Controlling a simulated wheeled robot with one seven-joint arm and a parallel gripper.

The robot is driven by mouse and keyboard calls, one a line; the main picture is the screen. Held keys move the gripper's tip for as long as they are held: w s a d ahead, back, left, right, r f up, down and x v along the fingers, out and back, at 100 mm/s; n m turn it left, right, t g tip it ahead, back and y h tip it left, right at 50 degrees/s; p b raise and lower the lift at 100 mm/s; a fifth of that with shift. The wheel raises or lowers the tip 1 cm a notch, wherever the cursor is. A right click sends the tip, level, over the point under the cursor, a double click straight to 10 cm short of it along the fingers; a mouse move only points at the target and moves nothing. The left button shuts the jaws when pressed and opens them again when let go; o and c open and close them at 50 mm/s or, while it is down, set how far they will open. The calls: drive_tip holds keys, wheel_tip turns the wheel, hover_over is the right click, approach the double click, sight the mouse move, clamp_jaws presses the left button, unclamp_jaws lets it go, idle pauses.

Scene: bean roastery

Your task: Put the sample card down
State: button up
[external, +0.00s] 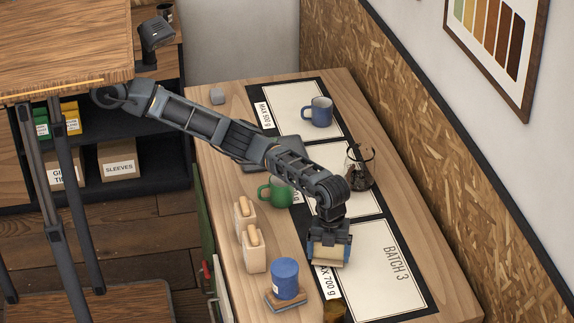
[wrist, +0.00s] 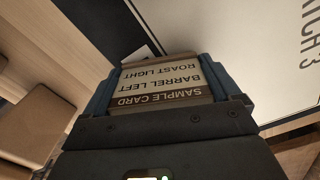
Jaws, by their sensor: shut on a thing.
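My gripper (external: 329,250) is shut on the sample card (external: 326,259), with one blue-padded finger on each side of it. In the wrist view the card (wrist: 160,84) is cream with a brown band and reads, upside down, "SAMPLE CARD, BARREL LEFT, ROAST LIGHT". I cannot tell whether the card touches the surface below.
A blue canister (external: 285,275) on a block and two cream bags (external: 253,250) stand left of my gripper. A green mug (external: 277,192), a glass flask (external: 360,168) and a blue mug (external: 318,112) stand farther back. The BATCH 3 panel's middle is clear.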

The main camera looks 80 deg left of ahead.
drive_tip(key=shift+f, duration=0.5)
drive_tip(key=shift+f, duration=0.15)
drive_tip(key=o, duration=0.8)
wheel_tip(320, 180, up, 12)
drive_tip(key=shift+r, duration=0.15)
